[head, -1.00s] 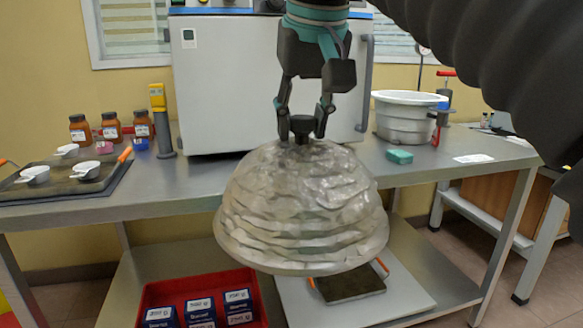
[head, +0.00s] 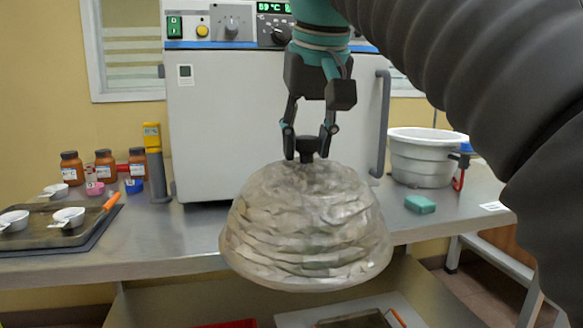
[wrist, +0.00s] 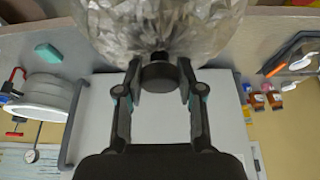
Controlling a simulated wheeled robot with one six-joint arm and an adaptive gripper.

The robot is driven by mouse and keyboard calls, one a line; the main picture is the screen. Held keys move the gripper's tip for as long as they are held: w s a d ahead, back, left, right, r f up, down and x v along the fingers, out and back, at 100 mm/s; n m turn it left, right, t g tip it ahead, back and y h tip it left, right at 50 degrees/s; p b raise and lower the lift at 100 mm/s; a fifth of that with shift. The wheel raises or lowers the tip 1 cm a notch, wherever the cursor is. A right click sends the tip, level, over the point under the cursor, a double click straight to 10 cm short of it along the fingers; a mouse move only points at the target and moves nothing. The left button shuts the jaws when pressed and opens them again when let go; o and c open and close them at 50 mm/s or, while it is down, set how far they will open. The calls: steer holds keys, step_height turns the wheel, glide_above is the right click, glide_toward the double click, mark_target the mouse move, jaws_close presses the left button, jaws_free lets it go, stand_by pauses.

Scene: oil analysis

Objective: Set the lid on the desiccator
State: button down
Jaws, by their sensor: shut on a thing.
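The lid (head: 306,228) is a translucent grey dome with a rippled surface and a dark knob on top. My gripper (head: 307,150) is shut on that knob and holds the lid upright in front of the bench. In the wrist view the gripper (wrist: 158,75) has a finger on each side of the knob, and the dome (wrist: 158,28) fills the top middle. A pale grey-white round open tub (head: 425,165), which looks like the desiccator base, stands on the bench at the right. It also shows in the wrist view (wrist: 42,95). The lid is apart from it, to its left.
A large white oven (head: 240,120) stands behind the lid. A teal block (head: 420,204) lies before the tub. Brown jars (head: 104,166), a yellow-topped instrument (head: 153,160) and a tray with scoops (head: 65,235) are at the left. Bare bench (head: 180,235) lies between.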

steer(key=w+a+p, duration=0.3)
steer(key=w+a, duration=0.1)
steer(key=w, duration=1)
step_height(320, 180, down, 7)
steer(key=b, duration=0.4)
steer(key=shift+w, duration=0.2)
steer(key=shift+f, duration=0.1)
steer(key=c, duration=0.7)
jaws_free()
steer(key=shift+p+v, duration=2.05)
steer(key=shift+v, duration=4.05)
